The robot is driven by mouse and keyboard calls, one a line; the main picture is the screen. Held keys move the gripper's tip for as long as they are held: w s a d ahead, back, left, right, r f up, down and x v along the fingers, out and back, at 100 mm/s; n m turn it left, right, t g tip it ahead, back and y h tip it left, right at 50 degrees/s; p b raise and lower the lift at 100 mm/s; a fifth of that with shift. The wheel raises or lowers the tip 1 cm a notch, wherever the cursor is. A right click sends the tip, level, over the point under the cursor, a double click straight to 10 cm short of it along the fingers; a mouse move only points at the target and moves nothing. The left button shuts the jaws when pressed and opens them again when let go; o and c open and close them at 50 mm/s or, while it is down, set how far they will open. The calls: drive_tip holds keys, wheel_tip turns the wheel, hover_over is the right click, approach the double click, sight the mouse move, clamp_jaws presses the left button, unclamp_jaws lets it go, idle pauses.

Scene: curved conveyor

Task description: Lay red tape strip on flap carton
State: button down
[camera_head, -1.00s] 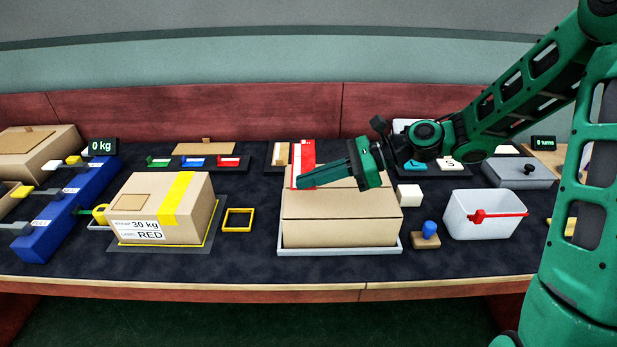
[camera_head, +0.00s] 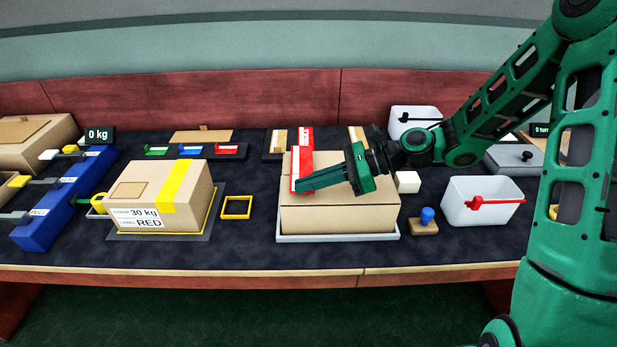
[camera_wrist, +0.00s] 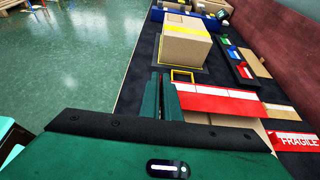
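The flap carton (camera_head: 340,217) is a brown box in a shallow light tray (camera_head: 338,238) at the middle of the table. My gripper (camera_head: 298,186) reaches over its top from the right, with its fingertips near the carton's left end. A red tape strip with a white edge (camera_head: 303,168) extends back from the fingertips over the carton's left side. In the wrist view the strip (camera_wrist: 222,101) runs right from my nearly closed fingers (camera_wrist: 162,98), which appear to pinch its end. I cannot tell whether the strip touches the carton top.
A red FRAGILE strip (camera_head: 305,136) lies behind the carton. A taped carton (camera_head: 160,196) and a yellow square frame (camera_head: 236,207) stand to the left. To the right are a white block (camera_head: 407,182), a blue-knobbed stamp (camera_head: 425,223) and a white bin (camera_head: 481,206).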

drive_tip(key=shift+f, duration=1.2)
drive_tip(key=c, duration=1.9)
unclamp_jaws()
drive_tip(key=v, duration=1)
drive_tip(key=shift+d+r, duration=0.15)
drive_tip(key=shift+d, duration=0.2)
